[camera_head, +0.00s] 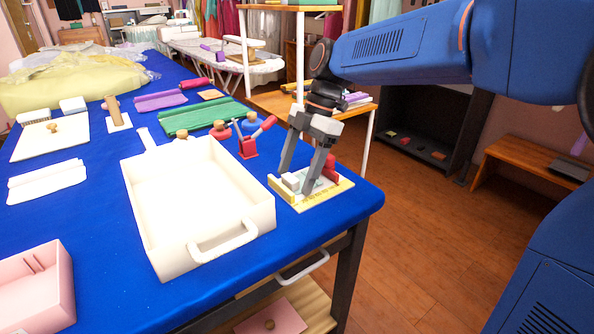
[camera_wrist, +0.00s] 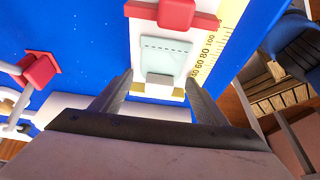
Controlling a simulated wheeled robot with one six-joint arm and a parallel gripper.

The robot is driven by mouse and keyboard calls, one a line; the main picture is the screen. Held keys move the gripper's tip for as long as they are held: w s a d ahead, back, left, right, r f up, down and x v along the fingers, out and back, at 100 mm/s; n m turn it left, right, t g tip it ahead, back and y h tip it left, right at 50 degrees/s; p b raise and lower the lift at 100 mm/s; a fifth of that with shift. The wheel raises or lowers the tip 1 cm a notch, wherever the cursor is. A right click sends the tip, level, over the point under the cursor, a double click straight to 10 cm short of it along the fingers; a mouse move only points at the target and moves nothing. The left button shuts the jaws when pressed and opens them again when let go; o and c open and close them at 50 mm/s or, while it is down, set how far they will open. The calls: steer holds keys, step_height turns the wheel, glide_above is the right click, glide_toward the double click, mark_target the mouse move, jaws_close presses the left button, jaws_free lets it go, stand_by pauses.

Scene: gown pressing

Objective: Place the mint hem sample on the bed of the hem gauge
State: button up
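The hem gauge (camera_head: 334,190) sits at the table's right front corner, with a cream base, a yellow scale and a red block. In the wrist view its scale strip (camera_wrist: 208,62) runs along the right and the red block (camera_wrist: 176,14) is at the top. The mint hem sample (camera_wrist: 166,54), pale with a dashed stitch line, lies flat over the pale bed below the red block. A small grey tab (camera_wrist: 160,80) is at its near end. My gripper (camera_wrist: 159,80) is open, its fingers apart on either side of the tab. My gripper (camera_head: 296,182) is low over the gauge.
A white tray (camera_head: 258,218) with handles stands left of the gauge. A red stand (camera_head: 248,148) is behind it. The table edge is close on the right.

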steer(key=shift+r, duration=0.1)
steer(key=v, duration=1.2)
steer(key=s+d+f+m+t+h, duration=0.3)
steer(key=s+d+f+m+t, duration=0.4)
steer(key=s+d+f+m, duration=1.2)
steer(key=s+d+m, duration=0.4)
steer(key=m, duration=0.1)
steer(key=shift+s+f+m+h, duration=0.2)
steer(key=shift+f+m+h, duration=0.2)
